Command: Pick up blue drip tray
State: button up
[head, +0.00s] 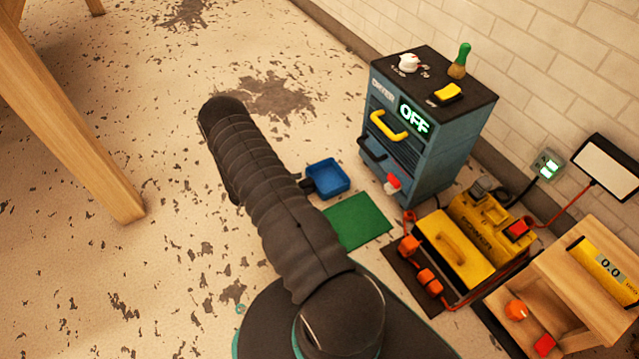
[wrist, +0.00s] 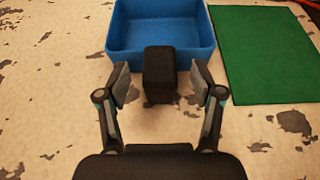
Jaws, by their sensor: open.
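The blue drip tray (head: 328,177) is a shallow, square, open box on the floor in the head view, just right of my arm. It looks empty. A short black block, seemingly its handle (wrist: 159,74), sticks out from its near side in the wrist view. In that view the tray (wrist: 160,50) fills the top middle. My gripper (wrist: 160,88) is open, with one finger on each side of the black block and a gap on both sides. In the head view my arm hides most of the gripper.
A green mat (head: 357,221) lies right beside the tray. A blue-grey dryer cabinet (head: 427,135) reading OFF stands behind it. A yellow machine (head: 460,250) and a wooden stand (head: 590,300) are at the right. A wooden leg (head: 75,115) stands at left. The floor between is clear.

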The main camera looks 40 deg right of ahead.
jog(key=x, duration=0.2)
jog(key=shift+d, duration=0.3)
jog(key=shift+c, duration=0.3)
grip_shut()
